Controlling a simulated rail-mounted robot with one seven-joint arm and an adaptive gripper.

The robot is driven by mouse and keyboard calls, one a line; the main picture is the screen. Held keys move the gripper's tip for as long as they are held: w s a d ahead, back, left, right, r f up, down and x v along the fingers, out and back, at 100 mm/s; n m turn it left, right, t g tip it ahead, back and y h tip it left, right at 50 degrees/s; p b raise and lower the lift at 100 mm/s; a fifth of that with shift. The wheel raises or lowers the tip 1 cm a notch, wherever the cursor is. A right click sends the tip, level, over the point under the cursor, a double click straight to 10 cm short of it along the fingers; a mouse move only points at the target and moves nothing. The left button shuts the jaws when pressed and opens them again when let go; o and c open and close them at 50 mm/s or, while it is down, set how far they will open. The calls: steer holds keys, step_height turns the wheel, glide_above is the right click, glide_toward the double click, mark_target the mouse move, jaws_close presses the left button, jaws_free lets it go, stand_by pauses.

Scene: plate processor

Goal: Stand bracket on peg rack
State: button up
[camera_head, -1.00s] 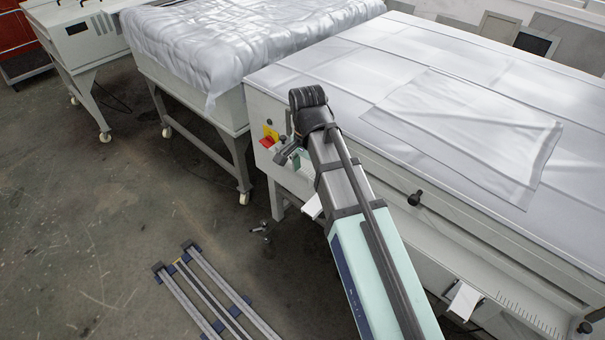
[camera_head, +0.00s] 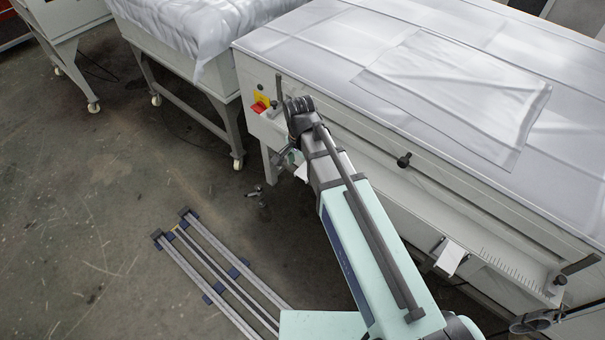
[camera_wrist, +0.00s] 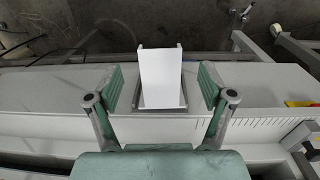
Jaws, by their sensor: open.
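A white bracket (camera_wrist: 160,78) stands out from the front edge of the plate processor (camera_wrist: 60,100), in a dark grey holder. In the wrist view it lies between the two green fingers of my gripper (camera_wrist: 161,88). The fingers are open, with a gap on each side of the bracket. In the head view my gripper (camera_head: 287,158) is at the processor's front left and partly hidden by my arm. Part of a white piece (camera_head: 301,172) shows beside it. A second white piece (camera_head: 450,257) projects from the front further right. I cannot make out a peg rack.
A red and yellow switch (camera_head: 260,102) sits on the processor's left corner. Black knobs (camera_head: 404,160) and a ruled scale (camera_head: 515,270) line its front. Wrapped sheets cover its top. Floor rails (camera_head: 215,270) lie at lower left. A covered table (camera_head: 190,40) stands behind left; open floor lies between.

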mark_target(303, 174)
steer(key=shift+d+f+p, duration=0.1)
steer(key=shift+f+p, duration=0.35)
steer(key=shift+f, duration=2)
steer(key=c, duration=1.4)
steer(key=shift+o, duration=0.2)
steer(key=shift+r, duration=0.1)
steer(key=shift+r+p, duration=3.5)
steer(key=shift+r, duration=1.9)
